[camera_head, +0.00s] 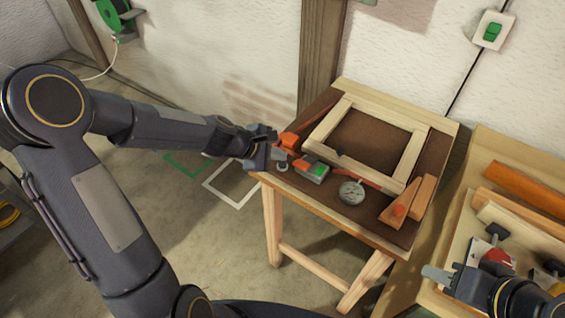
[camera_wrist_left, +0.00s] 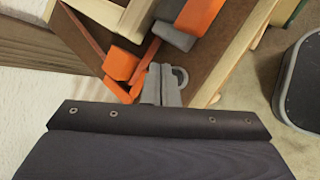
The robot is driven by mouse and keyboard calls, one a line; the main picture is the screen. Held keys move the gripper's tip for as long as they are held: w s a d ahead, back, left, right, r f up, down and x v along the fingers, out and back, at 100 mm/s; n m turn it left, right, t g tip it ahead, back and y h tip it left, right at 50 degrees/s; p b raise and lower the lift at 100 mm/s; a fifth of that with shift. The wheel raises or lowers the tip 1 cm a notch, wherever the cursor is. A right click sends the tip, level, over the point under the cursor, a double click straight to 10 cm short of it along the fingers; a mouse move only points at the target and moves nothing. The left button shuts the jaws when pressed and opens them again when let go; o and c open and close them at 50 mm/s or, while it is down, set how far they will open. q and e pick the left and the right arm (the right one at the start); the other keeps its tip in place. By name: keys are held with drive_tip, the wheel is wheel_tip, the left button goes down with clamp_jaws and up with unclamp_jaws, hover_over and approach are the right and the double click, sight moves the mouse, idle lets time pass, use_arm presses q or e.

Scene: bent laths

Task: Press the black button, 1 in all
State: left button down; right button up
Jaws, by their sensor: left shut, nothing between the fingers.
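An orange and grey device with a green display (camera_head: 313,170) lies on the workbench near its front left edge. A small dark spot (camera_head: 340,152) shows beside the wooden frame; I cannot tell whether it is the black button. My left gripper (camera_head: 274,150) is at the bench's left corner, left of the device, beside an orange block (camera_head: 289,140). In the left wrist view its fingers (camera_wrist_left: 164,84) are shut and empty, close to the orange block (camera_wrist_left: 121,64) and a grey ring (camera_wrist_left: 181,77). My right gripper (camera_head: 438,273) is low at the right; its jaw opening is unclear.
The wooden frame (camera_head: 411,157) lies on the brown bench top (camera_head: 324,105). A round dial gauge (camera_head: 351,191) and wooden wedges (camera_head: 398,209) lie to the right of the device. A second bench (camera_head: 459,205) with several tools stands at the right. A green switch (camera_head: 492,31) is on the wall.

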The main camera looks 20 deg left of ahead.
use_arm(q)
drive_tip(key=shift+f, duration=0.15)
drive_tip(key=shift+f+b, duration=0.3)
drive_tip(key=shift+b, duration=0.1)
drive_tip(key=shift+f+b, duration=0.45)
drive_tip(key=shift+b, duration=0.05)
idle(0.4)
drive_tip(key=shift+r, duration=0.1)
drive_tip(key=shift+r+p, duration=0.75)
drive_tip(key=shift+r, duration=0.05)
wheel_tip(320, 180, up, 5)
drive_tip(key=p, duration=0.4)
idle(0.3)
